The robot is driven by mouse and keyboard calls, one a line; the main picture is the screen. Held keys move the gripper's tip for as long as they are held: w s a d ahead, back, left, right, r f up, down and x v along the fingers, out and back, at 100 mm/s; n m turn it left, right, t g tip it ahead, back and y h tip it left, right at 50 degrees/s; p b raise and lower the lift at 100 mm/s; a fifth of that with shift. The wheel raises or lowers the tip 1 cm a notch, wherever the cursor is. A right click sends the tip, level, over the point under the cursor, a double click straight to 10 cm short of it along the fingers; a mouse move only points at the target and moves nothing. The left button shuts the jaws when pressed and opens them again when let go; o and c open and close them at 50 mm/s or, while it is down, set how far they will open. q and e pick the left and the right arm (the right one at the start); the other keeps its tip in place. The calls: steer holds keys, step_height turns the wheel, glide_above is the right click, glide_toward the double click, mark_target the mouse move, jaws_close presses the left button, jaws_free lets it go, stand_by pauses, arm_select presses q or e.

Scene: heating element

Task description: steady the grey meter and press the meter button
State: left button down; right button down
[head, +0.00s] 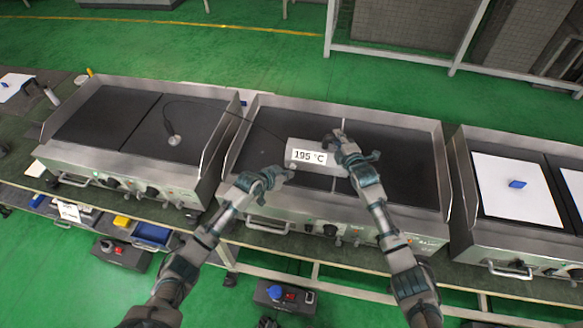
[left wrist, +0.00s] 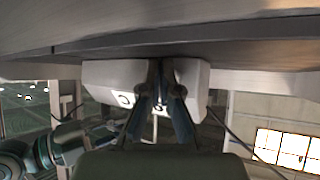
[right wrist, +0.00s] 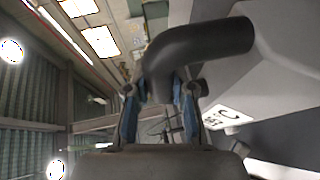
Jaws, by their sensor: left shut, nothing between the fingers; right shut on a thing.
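The grey meter (head: 299,146) stands over the middle griddle, its white display reading 195 °C. My left gripper (head: 288,172) is shut and empty, close by the meter's lower front edge. In the left wrist view its fingertips (left wrist: 164,72) are together in front of the meter's face (left wrist: 108,75) and cover part of the display. I cannot tell whether they touch. My right gripper (head: 338,140) is at the meter's right side. In the right wrist view its fingers (right wrist: 160,92) are shut on a dark bent handle (right wrist: 205,42) beside the meter's body (right wrist: 270,75). The button cannot be made out.
A thin black cable runs left from the meter to a round probe (head: 174,139) on the left griddle (head: 92,118). A right griddle (head: 468,200) bears a white sheet (head: 510,200) with a blue item (head: 517,184). The middle griddle's metal side walls (head: 240,130) stand up around the plate.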

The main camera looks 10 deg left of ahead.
arm_select(q)
steer(key=shift+w, duration=0.3)
arm_select(e)
steer(key=shift+f, duration=0.35)
arm_select(q)
steer(key=shift+w, duration=0.5)
stand_by(0.5)
steer(key=shift+s, duration=0.15)
steer(key=shift+s+r, duration=0.1)
steer(key=shift+s, duration=0.7)
steer(key=shift+s, duration=0.1)
steer(key=shift+s, duration=2.4)
steer(key=shift+d, duration=0.1)
